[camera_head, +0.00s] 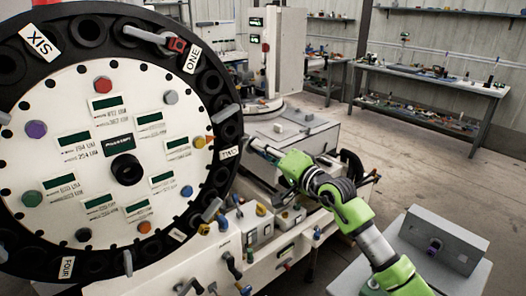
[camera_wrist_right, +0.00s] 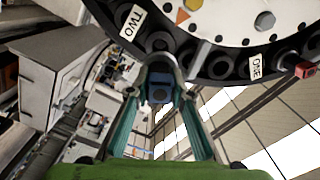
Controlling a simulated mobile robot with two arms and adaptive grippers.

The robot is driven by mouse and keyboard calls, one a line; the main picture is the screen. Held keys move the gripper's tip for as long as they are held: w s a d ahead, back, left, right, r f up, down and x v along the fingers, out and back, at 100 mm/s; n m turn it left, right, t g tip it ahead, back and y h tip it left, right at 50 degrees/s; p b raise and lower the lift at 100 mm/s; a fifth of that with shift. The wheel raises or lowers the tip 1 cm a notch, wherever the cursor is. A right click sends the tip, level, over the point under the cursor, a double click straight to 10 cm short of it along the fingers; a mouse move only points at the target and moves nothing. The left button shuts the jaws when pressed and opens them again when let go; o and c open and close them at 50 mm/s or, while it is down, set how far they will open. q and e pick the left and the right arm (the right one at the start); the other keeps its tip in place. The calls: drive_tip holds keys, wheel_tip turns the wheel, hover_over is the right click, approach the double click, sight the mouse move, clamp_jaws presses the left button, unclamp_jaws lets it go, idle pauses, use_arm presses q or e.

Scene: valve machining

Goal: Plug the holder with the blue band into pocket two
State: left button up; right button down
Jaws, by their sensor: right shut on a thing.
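The wheel (camera_head: 125,225) has a black rim of round pockets with number labels. The TWO label (camera_head: 229,153) is on its right side and also shows in the wrist view (camera_wrist_right: 132,22). My right gripper (camera_head: 254,146) is close to the rim by this label. In the wrist view its teal fingers (camera_wrist_right: 162,88) are shut on the holder with the blue band (camera_wrist_right: 160,94). The holder is just below a dark pocket (camera_wrist_right: 158,42) beside the TWO label. I cannot tell whether its far end is inside the pocket. My left gripper is out of view.
A holder with a red band (camera_head: 176,45) sits in the rim near the ONE label (camera_head: 192,60). Grey levers (camera_head: 212,209) stick out around the rim. A grey block (camera_head: 444,240) with a purple part stands at lower right. The floor behind is open up to a workbench (camera_head: 430,85).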

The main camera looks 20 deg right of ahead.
sight(243, 138)
drive_tip(key=shift+w+a+b, duration=0.15)
drive_tip(key=shift+w+b, duration=0.35)
drive_tip(key=shift+w, duration=0.1)
drive_tip(key=b+x, duration=0.1)
drive_tip(key=x, duration=0.1)
drive_tip(key=shift+w+a, duration=0.15)
drive_tip(key=shift+w, duration=0.1)
drive_tip(key=shift+b+x, duration=0.5)
drive_tip(key=shift+x, duration=0.4)
drive_tip(key=shift+b, duration=0.85)
idle(0.5)
drive_tip(key=shift+w+a, duration=0.15)
drive_tip(key=shift+w, duration=0.15)
idle(0.3)
drive_tip(key=shift+w+a+b, duration=0.1)
drive_tip(key=shift+w+b, duration=0.2)
drive_tip(key=shift+b, duration=0.1)
drive_tip(key=shift+b+x, duration=1.25)
drive_tip(key=shift+x, duration=0.95)
